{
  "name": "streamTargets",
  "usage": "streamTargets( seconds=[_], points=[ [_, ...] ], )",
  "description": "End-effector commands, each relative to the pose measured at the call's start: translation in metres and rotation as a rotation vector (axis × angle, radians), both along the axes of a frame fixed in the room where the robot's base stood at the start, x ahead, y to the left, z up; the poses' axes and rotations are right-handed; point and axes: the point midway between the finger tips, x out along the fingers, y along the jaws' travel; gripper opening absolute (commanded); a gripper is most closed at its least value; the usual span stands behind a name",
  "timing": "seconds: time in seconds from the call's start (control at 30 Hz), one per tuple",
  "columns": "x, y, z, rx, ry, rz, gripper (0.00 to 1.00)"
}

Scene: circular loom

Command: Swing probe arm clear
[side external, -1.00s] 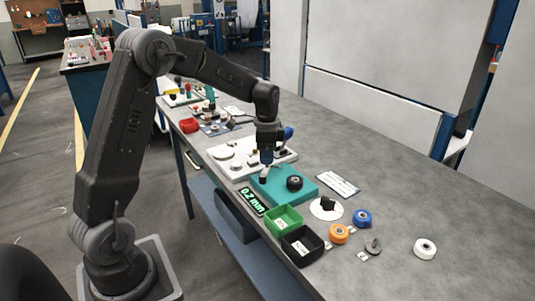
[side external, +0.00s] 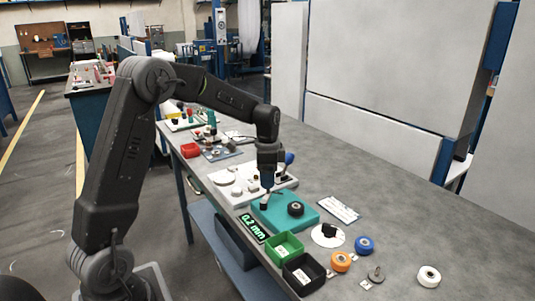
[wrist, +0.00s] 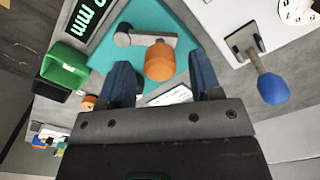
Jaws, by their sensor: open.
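In the wrist view, the probe arm (wrist: 151,39) is a short grey bar with a round pivot at its left end and an orange knob (wrist: 160,61) at its right end. It sits on a teal base (wrist: 150,15), which also shows in the side view (side external: 270,222). My gripper (wrist: 163,66) is open, its two blue fingers apart on either side of the knob, with gaps on both sides. In the side view, my gripper (side external: 266,188) points down over the left part of the teal base. The knob is not clear in that view.
A black roller (side external: 295,209) is on the teal base. A 0.2 mm display (side external: 253,228), green bin (side external: 285,247) and black bin (side external: 303,274) stand close by. A blue-handled lever (wrist: 269,82) is on the white fixture to the right in the wrist view.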

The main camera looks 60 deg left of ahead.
Motion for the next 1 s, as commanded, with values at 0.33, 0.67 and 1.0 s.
streamTargets(
  seconds=[0.33, 0.67, 1.0],
  points=[
    [0.001, 0.000, 0.077, 0.003, -0.007, 0.001, 0.58],
    [0.000, 0.000, 0.120, 0.001, -0.003, 0.001, 0.58],
    [0.000, 0.000, 0.124, 0.000, -0.001, 0.001, 0.58]
  ],
)
